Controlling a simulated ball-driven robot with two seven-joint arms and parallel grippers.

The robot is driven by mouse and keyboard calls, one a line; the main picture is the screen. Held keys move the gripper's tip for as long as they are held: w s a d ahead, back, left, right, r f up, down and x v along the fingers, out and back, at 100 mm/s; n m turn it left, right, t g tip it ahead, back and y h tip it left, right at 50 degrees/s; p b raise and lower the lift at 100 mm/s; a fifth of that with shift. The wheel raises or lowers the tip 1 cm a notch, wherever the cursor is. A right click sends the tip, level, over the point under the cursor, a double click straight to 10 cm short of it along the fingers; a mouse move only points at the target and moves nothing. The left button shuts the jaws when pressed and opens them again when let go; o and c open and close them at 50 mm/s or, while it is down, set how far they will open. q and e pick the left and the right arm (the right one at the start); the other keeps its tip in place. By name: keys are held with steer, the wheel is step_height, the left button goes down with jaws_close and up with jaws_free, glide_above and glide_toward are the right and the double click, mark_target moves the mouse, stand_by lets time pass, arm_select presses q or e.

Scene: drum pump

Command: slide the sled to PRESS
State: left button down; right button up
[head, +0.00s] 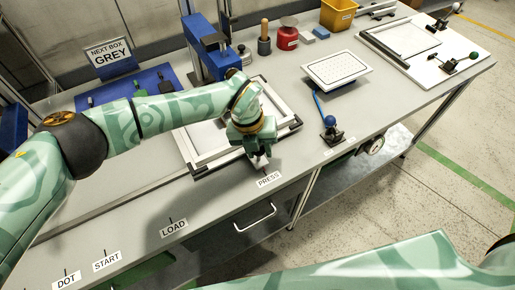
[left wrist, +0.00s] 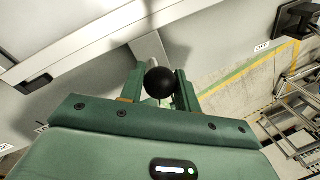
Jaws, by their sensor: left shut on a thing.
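The sled (head: 205,150), a pale framed tray, sits on the grey bench under the blue press (head: 213,50). Its front edge is close to the PRESS label (head: 269,179). My left gripper (head: 258,155) reaches over the sled's front right side, just behind that label. In the left wrist view the left gripper (left wrist: 160,88) is shut on a black ball knob (left wrist: 159,82), which appears to be the sled's handle. My left forearm and gripper hide part of the sled. The right gripper is out of view.
A white perforated plate (head: 337,68) and a blue lever (head: 324,118) stand to the right. A blue tray (head: 125,88) lies behind my left arm.

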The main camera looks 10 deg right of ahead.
arm_select(q)
steer(key=c, duration=1.1)
jaws_free()
steer(key=shift+d, duration=0.2)
steer(key=shift+o, duration=0.2)
steer(key=shift+w+d, duration=0.1)
steer(key=a+r+p, duration=0.2)
steer(key=a+r, duration=0.1)
steer(key=r, duration=1.3)
steer(key=shift+w, duration=0.45)
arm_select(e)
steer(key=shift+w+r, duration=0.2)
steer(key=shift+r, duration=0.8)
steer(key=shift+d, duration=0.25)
